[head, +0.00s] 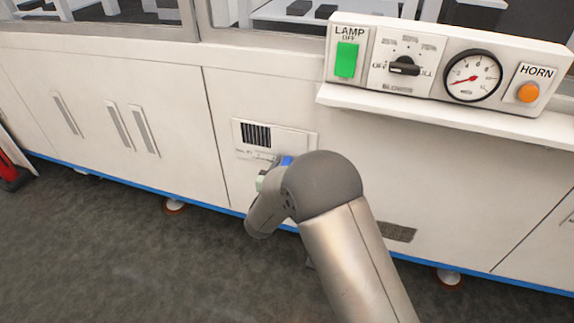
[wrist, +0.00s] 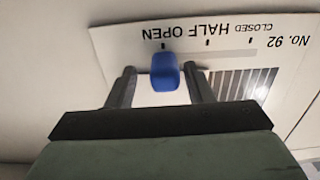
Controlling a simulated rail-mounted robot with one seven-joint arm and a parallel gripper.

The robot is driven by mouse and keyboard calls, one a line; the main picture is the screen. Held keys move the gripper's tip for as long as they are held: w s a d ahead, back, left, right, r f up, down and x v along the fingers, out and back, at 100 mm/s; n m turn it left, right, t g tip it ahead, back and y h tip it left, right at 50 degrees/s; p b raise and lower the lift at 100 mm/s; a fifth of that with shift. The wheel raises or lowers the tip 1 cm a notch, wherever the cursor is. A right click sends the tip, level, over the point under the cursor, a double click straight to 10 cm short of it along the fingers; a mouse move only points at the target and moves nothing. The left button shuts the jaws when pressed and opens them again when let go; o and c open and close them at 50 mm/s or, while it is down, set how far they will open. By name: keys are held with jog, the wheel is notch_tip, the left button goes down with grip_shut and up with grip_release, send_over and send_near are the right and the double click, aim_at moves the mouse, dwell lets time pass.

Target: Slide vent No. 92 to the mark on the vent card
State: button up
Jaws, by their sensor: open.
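The vent No. 92 plate (head: 300,142) is set low in the white cabinet front, with a dark slotted grille (head: 256,135). In the wrist view the plate (wrist: 110,40) shows upside down, lettered "No. 92", CLOSED, HALF and OPEN, with three tick marks. Its blue slider knob (wrist: 165,72) stands at the tick on the OPEN end. The knob also shows partly in the head view (head: 286,160). My gripper (wrist: 161,80) is open, one finger on each side of the knob, with gaps visible. My arm hides part of the plate in the head view. I see no separate vent card.
Above right, a shelf (head: 450,112) juts out under a panel with a green lamp switch (head: 347,60), a blower dial (head: 403,66), a gauge (head: 472,76) and an orange horn button (head: 529,92). Cabinet handles (head: 144,130) are at the left. The floor in front is clear.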

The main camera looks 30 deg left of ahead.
jog(key=s+d+p, duration=0.3)
jog(key=s, duration=1.3)
jog(key=shift+s, duration=0.35)
jog(key=w+d+r+g+y+p, duration=0.1)
jog(key=w+d+r+g+p, duration=0.1)
jog(key=w+r+p, duration=0.4)
jog(key=w+d+r+g+p, duration=0.2)
jog(key=w+d+r+p, duration=0.15)
jog(key=r, duration=0.45)
jog(key=d+r+g+p, duration=0.5)
jog(key=d+r+p, duration=0.4)
jog(key=d+r, duration=0.25)
jog(key=s+d+r+g+h+p, duration=0.1)
jog(key=s+d+r+p, duration=0.3)
jog(key=d, duration=0.4)
jog(key=s+d+r+m+g+h+p, duration=0.1)
jog(key=s+d+r+g+p, duration=0.3)
jog(key=s+d, duration=0.5)
jog(key=s+d+r+g+h+p, duration=0.2)
jog(key=s+d+r+g+p, duration=0.1)
jog(key=s+d+r, duration=0.4)
jog(key=shift+d+r+m+p, duration=0.3)
jog(key=shift+d+r+p, duration=0.1)
jog(key=shift+d+r, duration=0.3)
jog(key=shift+f, duration=0.1)
